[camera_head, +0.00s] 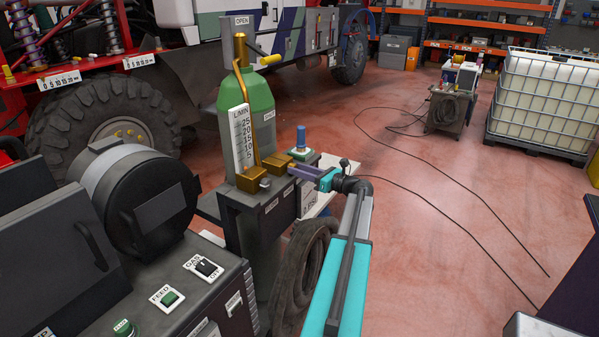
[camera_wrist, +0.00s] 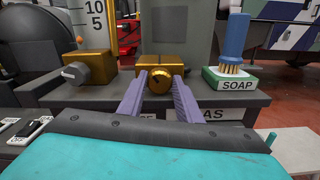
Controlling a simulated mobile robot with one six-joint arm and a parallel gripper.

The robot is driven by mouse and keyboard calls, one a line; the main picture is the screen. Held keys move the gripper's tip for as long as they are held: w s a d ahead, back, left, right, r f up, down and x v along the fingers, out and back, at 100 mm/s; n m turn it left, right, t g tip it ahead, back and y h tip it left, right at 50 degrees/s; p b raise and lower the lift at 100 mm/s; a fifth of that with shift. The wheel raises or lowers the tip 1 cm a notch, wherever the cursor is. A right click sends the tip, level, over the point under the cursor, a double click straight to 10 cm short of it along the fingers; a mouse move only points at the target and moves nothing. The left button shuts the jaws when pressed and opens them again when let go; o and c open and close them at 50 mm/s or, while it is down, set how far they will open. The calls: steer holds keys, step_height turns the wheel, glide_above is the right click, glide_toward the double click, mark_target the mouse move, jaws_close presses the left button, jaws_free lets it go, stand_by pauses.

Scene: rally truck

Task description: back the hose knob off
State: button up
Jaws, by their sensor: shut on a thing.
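The hose knob (camera_wrist: 158,81) is a small round brass knob on the front of a brass block (camera_wrist: 160,64), in the middle of the wrist view. My gripper (camera_wrist: 160,84) has its two purple fingers on either side of the knob, shut on it. In the head view my gripper (camera_head: 296,170) reaches in from the right to the brass block (camera_head: 279,160) on the dark shelf. The knob is mostly hidden by the fingers there. A label below the block is partly covered by a finger; "AS" shows.
A second brass block with a grey knob (camera_wrist: 75,72) stands to the left. A blue brush (camera_wrist: 234,44) stands on a soap box (camera_wrist: 231,82) close on the right. The green gas cylinder (camera_head: 262,105) stands behind the shelf. The floor to the right is mostly clear, with a cable.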

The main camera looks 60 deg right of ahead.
steer(key=shift+f+n+b, duration=0.15)
steer(key=shift+n+b, duration=0.15)
steer(key=shift+b, duration=0.15)
steer(key=n+b, duration=0.5)
steer(key=b, duration=0.1)
steer(key=shift+a+b, duration=0.1)
steer(key=shift+b, duration=0.3)
steer(key=o, duration=1)
steer(key=shift+o, duration=0.2)
steer(key=shift+s, duration=0.1)
steer(key=s+b, duration=0.4)
steer(key=s, duration=0.9)
steer(key=shift+s, duration=0.3)
